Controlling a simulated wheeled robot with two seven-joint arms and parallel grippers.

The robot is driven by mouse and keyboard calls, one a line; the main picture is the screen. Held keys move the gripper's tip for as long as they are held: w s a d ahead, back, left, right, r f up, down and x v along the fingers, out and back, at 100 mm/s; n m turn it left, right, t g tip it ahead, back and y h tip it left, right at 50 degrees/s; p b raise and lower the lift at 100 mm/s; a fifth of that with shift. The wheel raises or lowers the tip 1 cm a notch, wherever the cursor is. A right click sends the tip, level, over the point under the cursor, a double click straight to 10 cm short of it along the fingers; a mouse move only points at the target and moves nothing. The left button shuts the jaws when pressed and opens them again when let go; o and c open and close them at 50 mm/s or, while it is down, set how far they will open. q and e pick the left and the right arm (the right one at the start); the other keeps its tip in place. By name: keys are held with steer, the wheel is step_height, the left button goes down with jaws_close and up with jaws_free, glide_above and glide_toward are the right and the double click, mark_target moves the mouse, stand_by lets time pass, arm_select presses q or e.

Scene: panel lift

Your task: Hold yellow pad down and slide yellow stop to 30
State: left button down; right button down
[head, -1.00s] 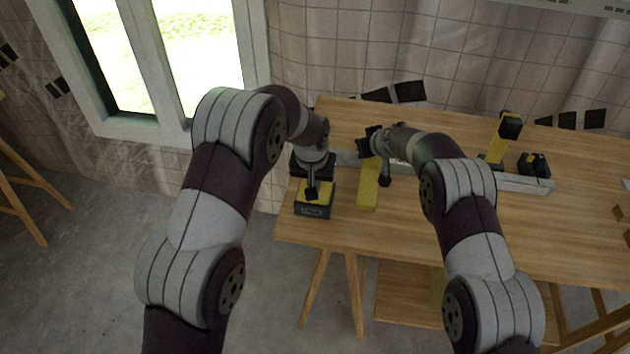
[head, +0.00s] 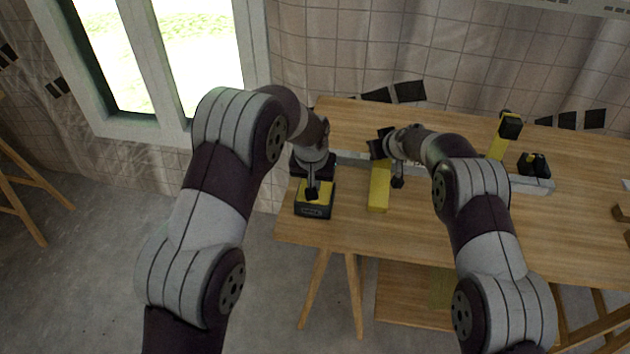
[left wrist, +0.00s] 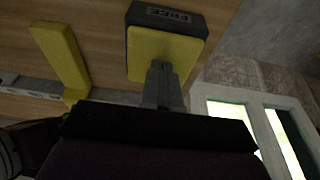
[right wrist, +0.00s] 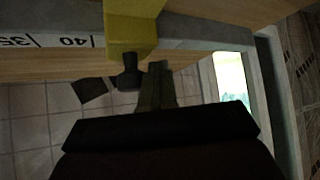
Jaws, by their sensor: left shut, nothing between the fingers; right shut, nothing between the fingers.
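The yellow pad (head: 325,198) tops a dark box at the bench's left; it also shows in the left wrist view (left wrist: 148,52). My left gripper (left wrist: 161,72) is shut, its fingertips at the pad, seemingly touching. The yellow stop (head: 378,192) sits across the grey scaled rail (head: 530,184), right of the pad. In the right wrist view the stop (right wrist: 130,30) has a dark knob (right wrist: 129,76). My right gripper (right wrist: 157,72) is shut beside the knob, on the stop's pad side; contact is unclear. Upside-down marks 40 and 35 show; the exact reading is not visible.
A yellow post with a black top (head: 501,140) and a black block (head: 534,163) stand near the rail's right end. Small brown blocks (head: 621,212) lie at the bench's right. The bench top (head: 440,225) in front of the rail is clear.

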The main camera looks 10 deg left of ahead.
mark_target(391, 161)
arm_select(q)
steer(key=shift+s+f, duration=0.25)
steer(key=shift+f, duration=0.05)
arm_select(e)
steer(key=shift+d, duration=5.55)
steer(key=shift+a, duration=0.1)
steer(key=shift+a, duration=1.7)
step_height(391, 161, up, 8)
arm_select(q)
steer(key=shift+r, duration=0.1)
